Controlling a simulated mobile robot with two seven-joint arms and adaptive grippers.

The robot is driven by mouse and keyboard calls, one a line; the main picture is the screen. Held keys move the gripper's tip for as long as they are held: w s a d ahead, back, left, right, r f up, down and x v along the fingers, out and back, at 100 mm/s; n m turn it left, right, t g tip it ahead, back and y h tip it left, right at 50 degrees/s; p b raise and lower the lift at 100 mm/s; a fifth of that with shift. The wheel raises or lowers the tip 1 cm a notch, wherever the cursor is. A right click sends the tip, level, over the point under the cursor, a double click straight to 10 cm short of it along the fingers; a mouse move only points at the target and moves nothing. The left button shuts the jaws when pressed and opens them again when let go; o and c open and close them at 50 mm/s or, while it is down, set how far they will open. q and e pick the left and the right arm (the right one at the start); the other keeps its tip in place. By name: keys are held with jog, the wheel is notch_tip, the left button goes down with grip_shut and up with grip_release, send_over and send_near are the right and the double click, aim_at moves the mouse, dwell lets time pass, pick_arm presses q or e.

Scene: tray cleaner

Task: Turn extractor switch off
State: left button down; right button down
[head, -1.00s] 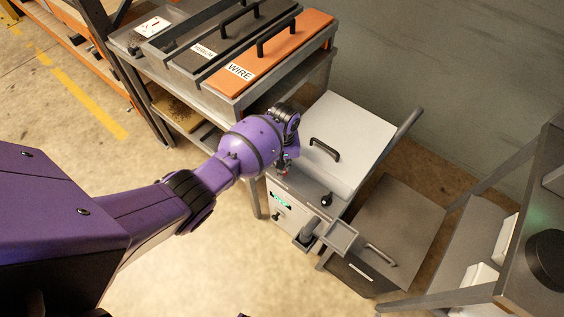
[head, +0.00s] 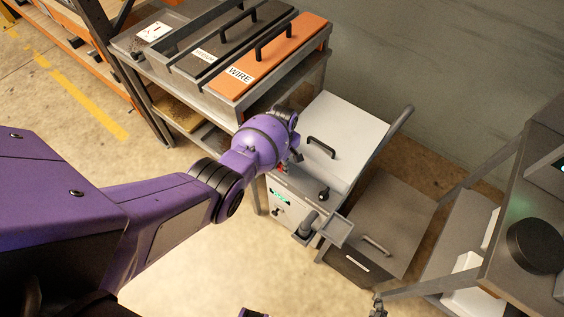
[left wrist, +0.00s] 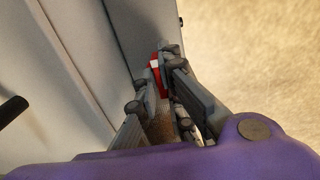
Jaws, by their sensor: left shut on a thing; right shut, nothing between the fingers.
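The extractor's grey-white cabinet (head: 345,125) stands in the middle of the head view, with a lit green display (head: 280,197) on its front. A small red switch (head: 282,168) shows at its upper left, close by my left gripper (head: 288,160). In the left wrist view the red-and-white switch (left wrist: 155,70) sits at the fingertips of my left gripper (left wrist: 155,82), which is shut on it. The fingers partly hide the switch, so I cannot tell its setting. A dark grey tip at the bottom edge looks like my right gripper (head: 378,306), shut and empty, away from the cabinet.
A rack with grey and orange lidded bins (head: 265,62) stands behind and left of the cabinet. A black knob (head: 324,195) and small grey tray (head: 337,231) are close to the gripper. A grey drawer unit (head: 385,225) and metal table (head: 505,275) stand right.

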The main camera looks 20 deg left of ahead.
pick_arm(q)
jog(key=shift+w+a+r, duration=0.1)
pick_arm(e)
jog(key=shift+w+r, duration=0.25)
jog(key=shift+w, duration=0.05)
pick_arm(q)
jog(key=c, duration=1.9)
grip_release()
pick_arm(e)
jog(key=shift+a, duration=0.1)
pick_arm(q)
jog(key=shift+o, duration=0.2)
jog(key=shift+r, duration=0.1)
notch_tip(320, 180, up, 12)
